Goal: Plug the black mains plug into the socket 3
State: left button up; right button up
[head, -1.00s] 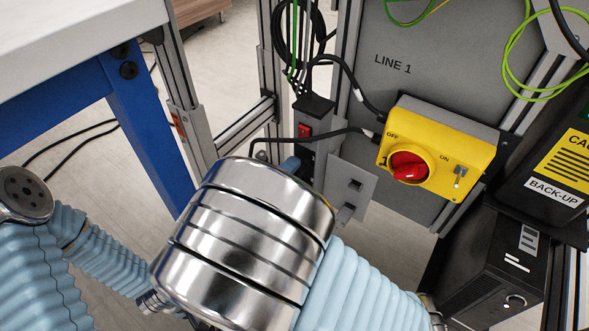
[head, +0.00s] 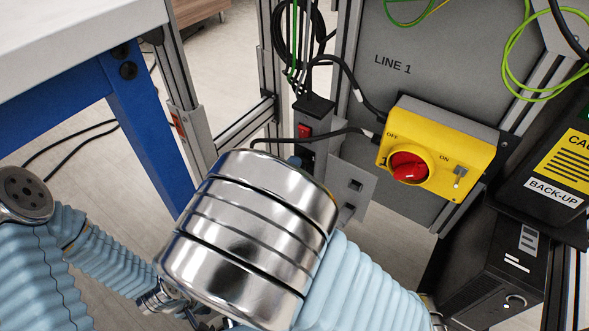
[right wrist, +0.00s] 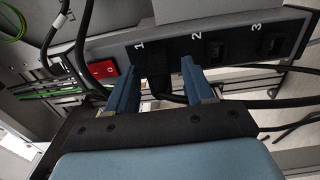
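A power strip (right wrist: 221,47) with sockets marked 1, 2 and 3 runs across the right wrist view; its top end (head: 314,108) shows in the head view. Socket 3 (right wrist: 270,46) and socket 2 (right wrist: 216,51) look empty. A black mains plug (right wrist: 154,66) sits at socket 1, a black cable below it. My right gripper (right wrist: 160,75) has its blue fingers apart, one on each side of this plug; a gap shows on the right finger's side. In the head view my chrome wrist hides most of this gripper and the sockets. My left gripper is out of view.
A red rocker switch (right wrist: 103,69) is beside socket 1. A yellow switch box (head: 437,150) with a red knob stands right of the strip. A grey bracket (head: 352,184) is close to my right wrist. Black cables cross nearby. A blue table leg (head: 150,130) is at left.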

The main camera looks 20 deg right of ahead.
grip_shut()
jog(key=shift+s+a, duration=0.1)
jog(key=shift+a, duration=0.05)
dwell(0.4)
jog(key=shift+v, duration=2.35)
